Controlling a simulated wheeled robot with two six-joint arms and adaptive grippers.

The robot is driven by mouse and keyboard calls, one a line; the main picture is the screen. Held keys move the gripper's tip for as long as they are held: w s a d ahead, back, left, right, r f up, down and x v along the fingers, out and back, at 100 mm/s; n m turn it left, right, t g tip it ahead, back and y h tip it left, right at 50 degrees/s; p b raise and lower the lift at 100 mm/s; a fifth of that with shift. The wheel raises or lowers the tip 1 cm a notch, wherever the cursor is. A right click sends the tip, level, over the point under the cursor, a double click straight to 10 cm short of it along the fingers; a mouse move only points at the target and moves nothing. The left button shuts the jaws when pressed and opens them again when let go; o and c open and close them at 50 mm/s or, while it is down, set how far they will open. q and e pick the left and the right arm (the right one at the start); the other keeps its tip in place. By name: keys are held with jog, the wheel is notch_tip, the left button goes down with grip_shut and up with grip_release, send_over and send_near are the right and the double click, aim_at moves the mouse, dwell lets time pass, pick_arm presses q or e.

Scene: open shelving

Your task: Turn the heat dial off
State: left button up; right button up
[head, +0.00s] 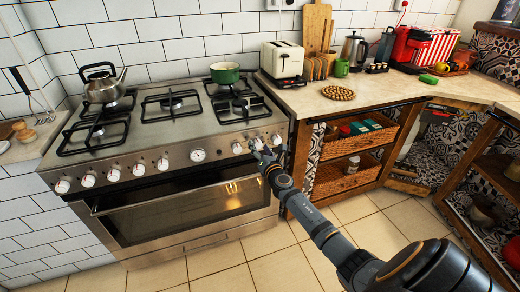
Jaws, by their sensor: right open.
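A steel range cooker (170,215) stands at the left, with a row of white dials along its front panel. A round gauge-like dial (198,155) sits right of the middle of the row. My right gripper (266,152) is open at the right end of the panel, close to the rightmost dials. It partly covers the dials there, and I cannot tell whether it touches one. A dial (237,148) shows just left of the gripper. The oven window (185,212) glows orange on its right side. My left gripper is not in view.
A kettle (102,85) and a green pot (225,72) stand on the hob. A toaster (282,60) and a round woven mat (338,93) are on the counter at right. Wooden shelves with baskets (345,177) stand below. The tiled floor in front is clear.

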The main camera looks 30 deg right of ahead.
jog(key=v, duration=1.2)
